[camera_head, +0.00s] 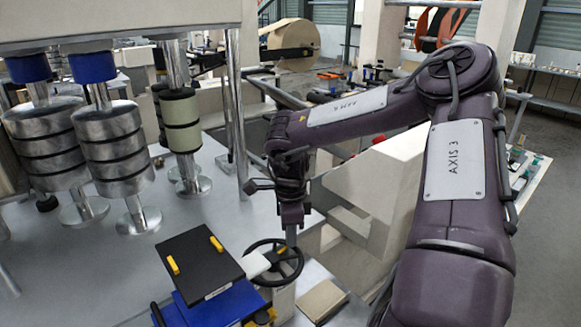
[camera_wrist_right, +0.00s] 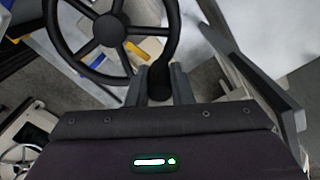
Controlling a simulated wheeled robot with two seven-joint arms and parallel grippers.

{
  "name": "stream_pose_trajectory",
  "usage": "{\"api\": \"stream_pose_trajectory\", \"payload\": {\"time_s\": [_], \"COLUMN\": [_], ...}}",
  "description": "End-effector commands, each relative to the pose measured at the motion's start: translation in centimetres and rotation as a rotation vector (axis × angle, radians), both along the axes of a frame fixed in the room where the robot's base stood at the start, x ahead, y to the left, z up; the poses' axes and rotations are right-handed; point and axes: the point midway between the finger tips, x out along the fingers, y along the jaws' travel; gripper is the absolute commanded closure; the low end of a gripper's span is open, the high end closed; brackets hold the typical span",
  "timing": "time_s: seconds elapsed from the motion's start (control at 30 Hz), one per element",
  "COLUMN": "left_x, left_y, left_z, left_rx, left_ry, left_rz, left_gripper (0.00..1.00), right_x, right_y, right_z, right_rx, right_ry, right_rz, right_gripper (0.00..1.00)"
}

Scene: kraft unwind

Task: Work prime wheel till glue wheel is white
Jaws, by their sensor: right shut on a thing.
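The prime wheel, a black spoked handwheel (camera_head: 256,276), stands beside the blue unit at the lower middle of the head view. It also shows in the right wrist view (camera_wrist_right: 104,28), at the upper left. My right gripper (camera_head: 291,238) reaches down to the wheel's far right rim. In the right wrist view its two fingers (camera_wrist_right: 161,84) are shut on the wheel's dark handle (camera_wrist_right: 159,78). A pale grey-green roller (camera_head: 182,124) sits on a metal post at the upper left; I cannot tell whether it is the glue wheel. My left gripper is not in view.
A blue unit with a black lid (camera_head: 203,266) and yellow tabs stands left of the wheel. Steel roller stacks (camera_head: 112,142) stand at the left. A brown block (camera_head: 322,301) lies right of the wheel, and a cream housing (camera_head: 385,190) stands behind my right arm.

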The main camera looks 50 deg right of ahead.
Motion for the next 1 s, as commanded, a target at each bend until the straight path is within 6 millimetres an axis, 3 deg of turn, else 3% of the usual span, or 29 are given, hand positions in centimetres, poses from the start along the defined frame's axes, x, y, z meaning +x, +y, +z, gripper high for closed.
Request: {"api": "stream_pose_trajectory", "payload": {"time_s": [0.03,0.17,0.5,1.0], "left_x": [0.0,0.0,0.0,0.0], "left_y": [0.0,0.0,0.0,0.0], "left_z": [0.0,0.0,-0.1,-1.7], "left_rx": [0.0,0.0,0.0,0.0], "left_ry": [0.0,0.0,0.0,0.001], "left_rz": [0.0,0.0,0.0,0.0], "left_gripper": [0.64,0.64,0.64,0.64], "right_x": [0.2,0.1,0.1,0.1], "right_y": [-0.1,0.0,0.0,-0.1], "right_z": [0.2,0.1,0.4,7.4], "right_rx": [-0.002,-0.001,-0.001,-0.003], "right_ry": [-0.007,-0.005,-0.003,-0.004], "right_rz": [-0.001,-0.001,-0.001,-0.002], "right_gripper": [0.77,0.59,0.58,0.58]}}
